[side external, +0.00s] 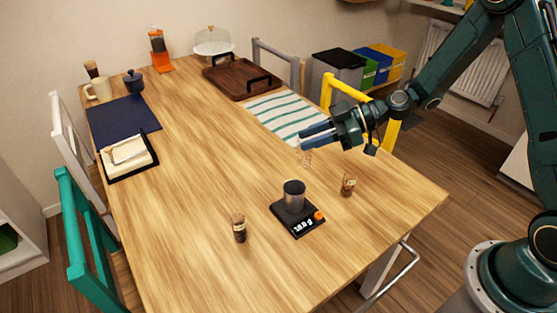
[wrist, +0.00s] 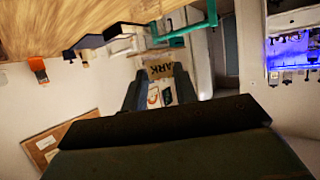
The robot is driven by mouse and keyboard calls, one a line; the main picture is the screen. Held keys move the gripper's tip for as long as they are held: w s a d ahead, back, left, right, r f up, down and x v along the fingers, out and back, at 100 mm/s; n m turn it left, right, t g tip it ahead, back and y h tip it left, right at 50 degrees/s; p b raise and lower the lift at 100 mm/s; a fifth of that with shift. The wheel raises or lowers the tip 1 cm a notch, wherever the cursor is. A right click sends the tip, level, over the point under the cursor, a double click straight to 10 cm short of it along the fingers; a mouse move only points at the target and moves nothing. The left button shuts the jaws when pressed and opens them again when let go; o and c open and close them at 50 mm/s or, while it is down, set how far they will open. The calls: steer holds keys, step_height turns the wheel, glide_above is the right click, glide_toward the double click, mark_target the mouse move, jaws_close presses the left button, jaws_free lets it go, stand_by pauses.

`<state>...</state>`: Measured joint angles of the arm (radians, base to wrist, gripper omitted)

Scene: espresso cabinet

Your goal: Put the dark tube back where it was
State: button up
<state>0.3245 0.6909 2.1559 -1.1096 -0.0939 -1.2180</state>
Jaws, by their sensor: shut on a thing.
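My gripper (side external: 316,133) reaches level over the table's right side, fingers pointing left. It is shut on a clear glass tube (side external: 304,155), which looks empty and hangs at the fingertips, apparently above the table. In the wrist view the tube (wrist: 160,94) shows between the fingers, with a label whose visible letters read "ARK". A glass tube with dark beans (side external: 239,231) stands left of the scale. Another tube with brown contents (side external: 348,186) stands right of it. A grey metal cup (side external: 293,196) sits on the black scale (side external: 300,228), whose display is lit.
A striped towel (side external: 284,117) and a brown tray (side external: 238,83) lie behind the gripper. A yellow chair (side external: 353,92) stands close behind my gripper. The table's middle is clear.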

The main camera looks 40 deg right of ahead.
steer(key=w+d+r+m+t+h, duration=0.2)
steer(key=d+r+m, duration=0.1)
steer(key=d, duration=0.3)
steer(key=w+d+r+m+t+h, duration=0.2)
steer(key=d+r+m+t+h, duration=0.1)
steer(key=d, duration=0.4)
step_height(320, 180, down, 17)
steer(key=shift+w+a+r, duration=0.2)
steer(key=shift+w+a, duration=0.05)
steer(key=shift+a, duration=0.05)
steer(key=shift+f, duration=0.1)
steer(key=shift+f, duration=1.8)
steer(key=shift+f+g, duration=0.15)
steer(key=shift+g, duration=0.15)
steer(key=o, duration=1)
steer(key=shift+c, duration=0.2)
